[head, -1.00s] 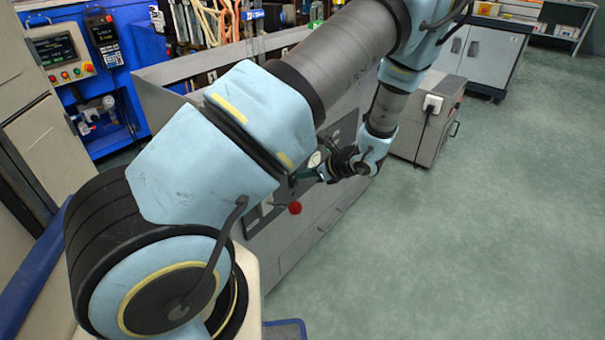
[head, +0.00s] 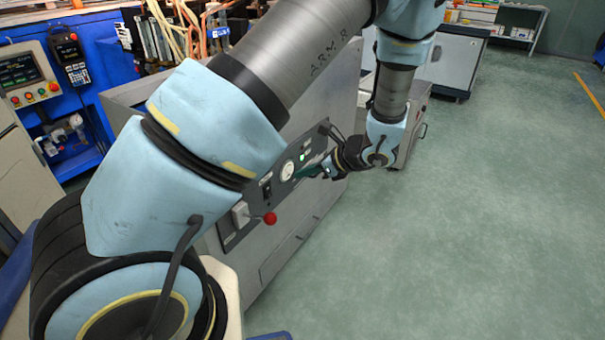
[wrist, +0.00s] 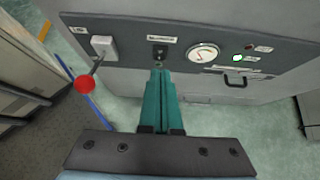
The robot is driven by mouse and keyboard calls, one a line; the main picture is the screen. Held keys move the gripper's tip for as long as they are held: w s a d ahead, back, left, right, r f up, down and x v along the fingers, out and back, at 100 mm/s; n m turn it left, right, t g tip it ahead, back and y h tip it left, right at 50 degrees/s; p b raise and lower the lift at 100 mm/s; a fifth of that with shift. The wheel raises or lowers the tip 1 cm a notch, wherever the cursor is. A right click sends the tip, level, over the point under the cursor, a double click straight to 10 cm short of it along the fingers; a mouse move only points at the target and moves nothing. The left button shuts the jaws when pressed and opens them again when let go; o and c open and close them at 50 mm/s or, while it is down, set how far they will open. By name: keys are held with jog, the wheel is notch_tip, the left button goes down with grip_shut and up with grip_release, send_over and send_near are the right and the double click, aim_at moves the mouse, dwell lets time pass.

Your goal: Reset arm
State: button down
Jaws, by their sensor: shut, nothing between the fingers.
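My gripper (wrist: 160,75) shows in the wrist view with its two green fingers together and nothing between them. Its fingertips point at the dark control panel (wrist: 128,36) of the grey machine, just below a small black switch (wrist: 160,52). I cannot tell whether the fingertips touch the panel. In the head view my gripper (head: 312,173) is beside the same panel, partly hidden by my wrist.
The panel carries a gauge (wrist: 203,53), a lit green lamp (wrist: 238,57), a handle (wrist: 236,80) and a lever with a red ball (wrist: 85,84). The grey machine body (head: 290,235) stands close to my arm. Green floor (head: 480,220) at the right is clear.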

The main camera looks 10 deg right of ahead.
jog(key=s+a+r+n+g+h, duration=0.2)
jog(key=s+a+r+n, duration=0.15)
jog(key=a+n, duration=0.4)
jog(key=s+a+r+n+g+h, duration=0.25)
jog(key=a+r+n, duration=0.25)
jog(key=a+n, duration=0.3)
jog(key=s+a+r+n+g+h, duration=0.2)
jog(key=s+a+r+n+h, duration=0.15)
jog(key=a+n, duration=0.45)
notch_tip(320, 180, up, 16)
jog(key=d+n+p, duration=0.1)
jog(key=n+p, duration=0.1)
jog(key=p, duration=1.3)
jog(key=shift+w+d+t+y, duration=0.3)
jog(key=shift+w+d+t, duration=0.05)
jog(key=shift+d, duration=0.05)
